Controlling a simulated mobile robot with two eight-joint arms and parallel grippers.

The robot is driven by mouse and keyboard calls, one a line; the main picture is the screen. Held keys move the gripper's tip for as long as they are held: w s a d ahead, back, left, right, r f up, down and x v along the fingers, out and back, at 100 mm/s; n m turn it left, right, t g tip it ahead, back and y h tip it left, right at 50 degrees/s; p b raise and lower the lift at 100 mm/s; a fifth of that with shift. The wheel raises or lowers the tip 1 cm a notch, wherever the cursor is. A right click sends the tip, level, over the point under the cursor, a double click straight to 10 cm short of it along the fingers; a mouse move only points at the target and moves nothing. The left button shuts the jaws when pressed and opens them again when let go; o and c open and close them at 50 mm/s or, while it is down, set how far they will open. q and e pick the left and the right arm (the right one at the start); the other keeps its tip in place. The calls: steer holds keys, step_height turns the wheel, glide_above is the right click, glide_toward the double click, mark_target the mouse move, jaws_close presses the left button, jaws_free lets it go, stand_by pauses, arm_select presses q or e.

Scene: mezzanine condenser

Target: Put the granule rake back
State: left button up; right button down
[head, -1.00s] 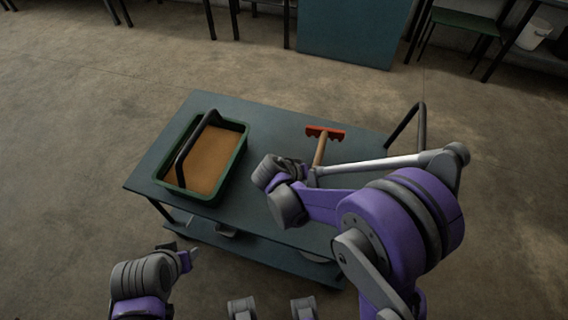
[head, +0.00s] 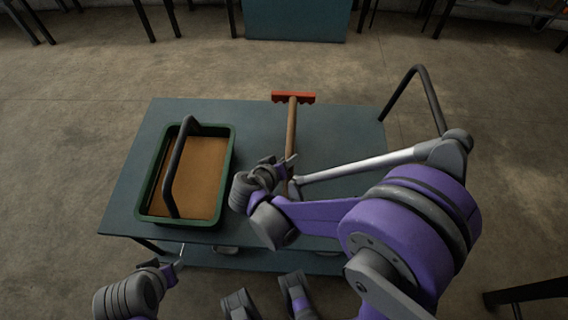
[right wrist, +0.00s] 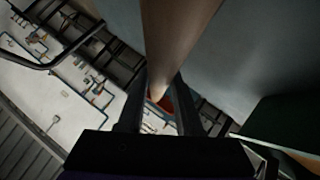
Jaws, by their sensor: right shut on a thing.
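The granule rake has a red toothed head (head: 293,97) and a wooden handle (head: 291,135). In the head view its head overlaps the far edge of the blue-grey trolley top (head: 340,140); I cannot tell whether it touches. My right gripper (head: 290,172) is shut on the handle near its near end. In the right wrist view the handle (right wrist: 175,35) runs between both fingers (right wrist: 155,105), with a bit of red head beyond. My left gripper (head: 165,264) is empty and looks open, low left, in front of the trolley.
A green tray (head: 229,165) with brown fill and an arched black handle (head: 174,165) stands on the trolley's left. The trolley's black push handle (head: 432,95) rises at right. Dark-legged furniture and a blue cabinet (head: 295,18) stand at the back. Open floor surrounds the trolley.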

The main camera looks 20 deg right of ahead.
step_height(320, 180, down, 10)
steer(key=b, duration=0.3)
steer(key=shift+r, duration=0.15)
steer(key=shift+f, duration=0.25)
steer(key=c, duration=0.6)
jaws_free()
steer(key=shift+r, duration=0.1)
